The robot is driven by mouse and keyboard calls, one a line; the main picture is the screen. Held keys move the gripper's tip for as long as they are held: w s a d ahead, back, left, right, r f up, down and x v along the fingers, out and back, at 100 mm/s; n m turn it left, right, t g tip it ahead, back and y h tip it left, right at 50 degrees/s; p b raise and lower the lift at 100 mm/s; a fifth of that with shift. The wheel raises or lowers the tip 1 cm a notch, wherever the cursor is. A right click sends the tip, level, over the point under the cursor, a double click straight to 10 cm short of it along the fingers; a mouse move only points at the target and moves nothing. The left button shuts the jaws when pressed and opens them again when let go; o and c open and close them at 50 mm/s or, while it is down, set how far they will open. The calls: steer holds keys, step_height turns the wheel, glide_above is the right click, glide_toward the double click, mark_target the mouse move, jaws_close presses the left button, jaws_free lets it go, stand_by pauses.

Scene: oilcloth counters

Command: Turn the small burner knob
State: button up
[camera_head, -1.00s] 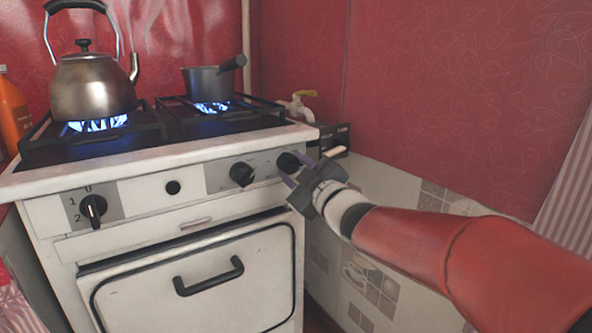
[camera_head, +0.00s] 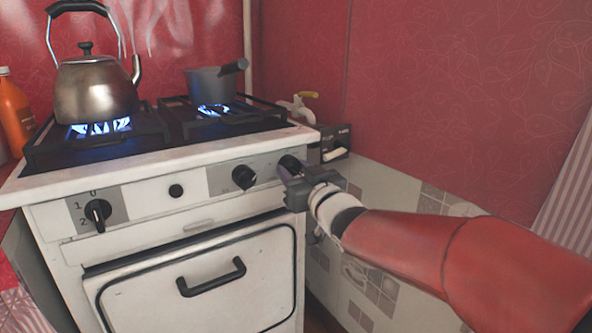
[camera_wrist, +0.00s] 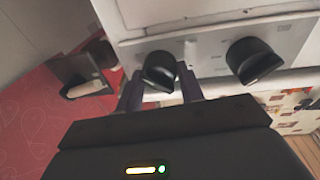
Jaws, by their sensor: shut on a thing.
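The rightmost black knob (camera_head: 289,163) on the white stove front is partly hidden by my gripper (camera_head: 293,174). In the wrist view this knob (camera_wrist: 160,72) sits between the two purple fingers of my gripper (camera_wrist: 161,88), which is shut on it. A second black knob (camera_head: 244,177) is just to its left, clear of the fingers; it also shows in the wrist view (camera_wrist: 253,61). The small saucepan (camera_head: 212,86) stands over a lit blue flame on the right burner. The kettle (camera_head: 96,92) stands over another blue flame on the left.
The oven knob (camera_head: 98,212) and oven door handle (camera_head: 211,278) are on the stove front. A dark box with a pale lever (camera_head: 336,153) and a yellow-handled tap (camera_head: 299,104) are close to the stove's right side. An orange bottle (camera_head: 14,112) stands at the left.

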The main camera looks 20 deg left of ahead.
steer(key=shift+f+m, duration=0.1)
steer(key=shift+m, duration=0.2)
steer(key=o, duration=1)
steer(key=shift+v, duration=3.9)
